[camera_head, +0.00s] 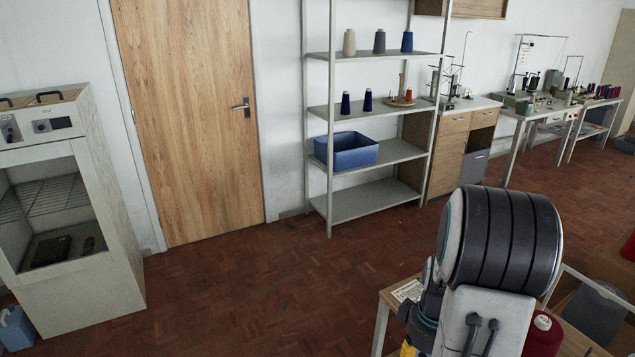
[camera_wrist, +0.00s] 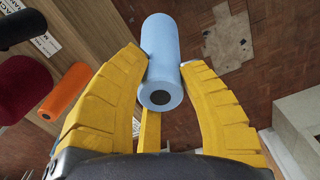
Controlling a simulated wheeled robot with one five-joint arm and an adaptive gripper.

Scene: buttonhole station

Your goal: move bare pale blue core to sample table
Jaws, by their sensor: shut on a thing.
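In the wrist view, my gripper (camera_wrist: 169,85) has its two yellow fingers closed around a pale blue core (camera_wrist: 161,50). The core is a smooth bare cylinder with a dark hole in its near end. It appears held clear of the surfaces below. In the head view, my arm covers the gripper and the core; only a bit of yellow finger shows at the bottom edge. I cannot tell which table is the sample table.
In the wrist view, an orange cylinder (camera_wrist: 65,92), a dark red spool (camera_wrist: 22,88) and a dark cylinder (camera_wrist: 20,27) are at the left by a wooden table. A shelf rack (camera_head: 370,205) stands at the back. Open floor (camera_head: 235,290) lies left of my arm.

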